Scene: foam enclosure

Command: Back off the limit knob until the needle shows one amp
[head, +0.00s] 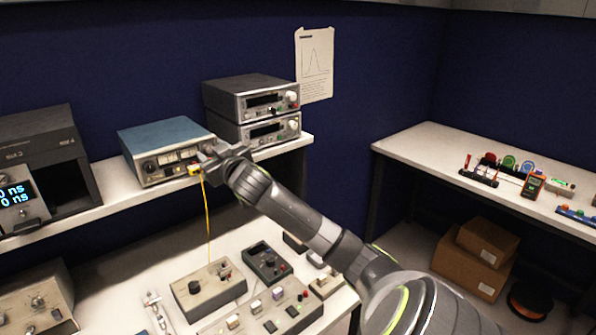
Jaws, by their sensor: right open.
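A blue-topped bench instrument (167,136) stands on the shelf, its pale front panel facing out with small dials and knobs. My right gripper (205,158) is open at the right end of that panel. Its fingers cover part of the panel, so I cannot tell whether they touch a knob. A small dark dial (149,167) shows at the panel's left, but any needle or scale is too small to read. I cannot make out which knob is the limit knob. My left gripper is not in view.
A yellow lead (208,225) hangs from the panel beside my gripper towards a beige box (208,289) on the bench below. Two stacked grey instruments (250,97) stand right of the blue one. A dark rack unit (45,150) stands to its left.

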